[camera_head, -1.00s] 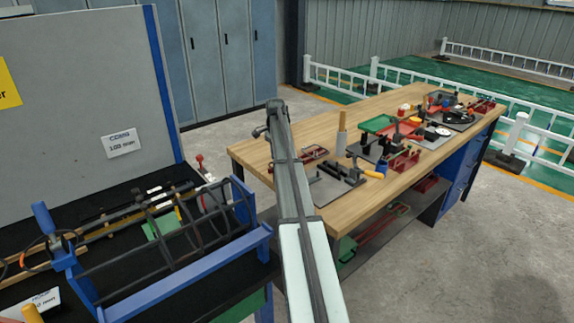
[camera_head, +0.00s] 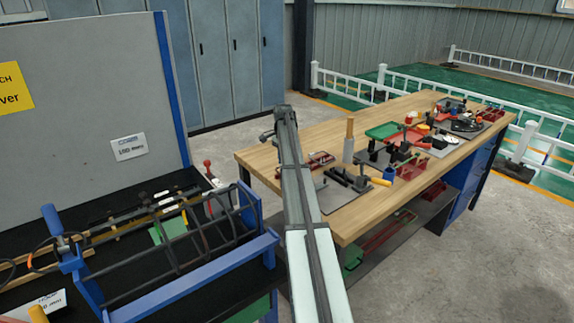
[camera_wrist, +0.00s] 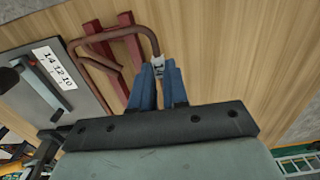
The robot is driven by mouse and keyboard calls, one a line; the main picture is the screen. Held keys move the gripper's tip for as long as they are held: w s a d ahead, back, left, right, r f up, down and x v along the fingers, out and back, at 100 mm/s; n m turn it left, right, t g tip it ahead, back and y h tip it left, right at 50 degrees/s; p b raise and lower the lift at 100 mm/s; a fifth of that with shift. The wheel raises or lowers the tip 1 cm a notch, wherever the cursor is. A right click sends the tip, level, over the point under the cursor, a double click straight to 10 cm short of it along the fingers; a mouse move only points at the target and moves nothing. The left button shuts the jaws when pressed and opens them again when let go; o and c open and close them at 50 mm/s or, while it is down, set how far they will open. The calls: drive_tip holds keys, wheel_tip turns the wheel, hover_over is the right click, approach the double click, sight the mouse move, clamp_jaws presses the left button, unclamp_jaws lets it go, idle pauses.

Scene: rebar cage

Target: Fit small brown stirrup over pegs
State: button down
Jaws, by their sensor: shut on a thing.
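The small brown stirrup (camera_wrist: 112,34) is a bent brown rod in the wrist view. One end of it meets the blue fingertips of my gripper (camera_wrist: 158,72), which is shut on it beside a small whitish patch. The stirrup lies across two dark red bars (camera_wrist: 133,42) over the wooden table; I cannot tell whether it touches them. In the head view my arm hides the gripper, and a dark red rack (camera_head: 318,160) shows beside the arm. I cannot make out which parts are the pegs.
A grey plate with a label reading 14 12 10 (camera_wrist: 54,68) is left of the stirrup. The wooden workbench (camera_head: 262,158) carries several fixtures, a green tray (camera_head: 382,131) and a wooden-handled tool (camera_head: 349,140). A blue-ended rebar cage (camera_head: 190,262) stands at left.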

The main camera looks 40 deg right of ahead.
wheel_tip(320, 180, up, 9)
drive_tip(key=s+d+f, duration=0.2)
drive_tip(key=s+d, duration=0.7)
drive_tip(key=s, duration=0.5)
drive_tip(key=shift+f, duration=0.15)
drive_tip(key=shift+f, duration=3.3)
drive_tip(key=shift+f, duration=0.15)
drive_tip(key=c, duration=1.1)
unclamp_jaws()
drive_tip(key=shift+o, duration=0.2)
